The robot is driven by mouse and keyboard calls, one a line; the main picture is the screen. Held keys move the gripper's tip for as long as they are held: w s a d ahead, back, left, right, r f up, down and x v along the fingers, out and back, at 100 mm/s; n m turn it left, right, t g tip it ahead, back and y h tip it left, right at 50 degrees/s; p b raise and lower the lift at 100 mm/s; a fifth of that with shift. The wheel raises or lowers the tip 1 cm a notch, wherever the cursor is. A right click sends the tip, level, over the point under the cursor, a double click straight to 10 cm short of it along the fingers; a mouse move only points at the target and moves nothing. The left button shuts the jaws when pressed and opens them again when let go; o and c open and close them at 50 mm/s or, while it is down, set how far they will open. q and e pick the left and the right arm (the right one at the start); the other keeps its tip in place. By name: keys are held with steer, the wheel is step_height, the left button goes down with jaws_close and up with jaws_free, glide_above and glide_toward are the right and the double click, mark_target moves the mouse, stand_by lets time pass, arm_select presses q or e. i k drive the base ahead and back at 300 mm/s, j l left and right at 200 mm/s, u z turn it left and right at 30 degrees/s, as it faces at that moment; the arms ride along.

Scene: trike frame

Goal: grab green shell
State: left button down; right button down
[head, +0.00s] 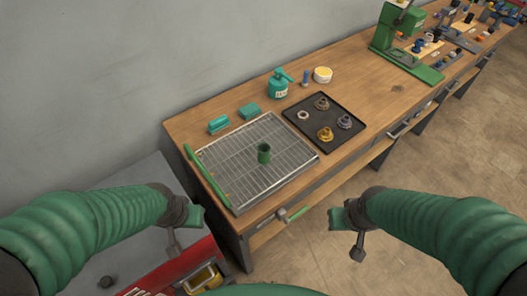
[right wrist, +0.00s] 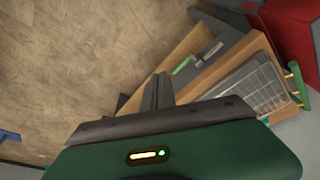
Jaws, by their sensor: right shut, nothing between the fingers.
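The green shell (head: 264,153) is a short, hollow green cylinder. It stands upright on the wire rack (head: 225,158) on the wooden bench. My left gripper (head: 197,216) is in front of the bench, lower left of the shell and well apart from it; its fingers are too unclear to judge. My right gripper (head: 340,218) is off the bench's front edge, lower right of the shell, empty. In the right wrist view its dark fingers (right wrist: 158,92) are together. The shell does not show in that view.
A black tray (head: 340,145) with several small parts lies right of the rack. A teal can (head: 278,84) and teal blocks (head: 219,125) stand behind. A vise handle (head: 297,214) juts from the bench front. A red tool box (head: 195,262) is at lower left.

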mark_target(264, 159)
steer(key=k+u, duration=0.45)
steer(key=k+j+u, duration=0.15)
steer(key=u, duration=0.35)
steer(key=l+u, duration=0.2)
steer(key=u, duration=0.25)
steer(key=i+l+u, duration=0.1)
steer(key=l+u, duration=0.15)
steer(key=u, duration=0.25)
steer(key=l+u, duration=0.2)
steer(key=u, duration=0.25)
steer(key=l+u, duration=0.2)
steer(key=u, duration=0.3)
steer(key=k+l+u, duration=0.15)
steer(key=u, duration=0.3)
steer(key=k+l, duration=0.2)
steer(key=l, duration=0.2)
steer(key=k+l, duration=0.45)
steer(key=l, duration=0.3)
steer(key=k+l, duration=0.25)
steer(key=l, duration=0.15)
steer(key=k+l, duration=0.2)
steer(key=l, duration=0.2)
steer(key=u, duration=0.05)
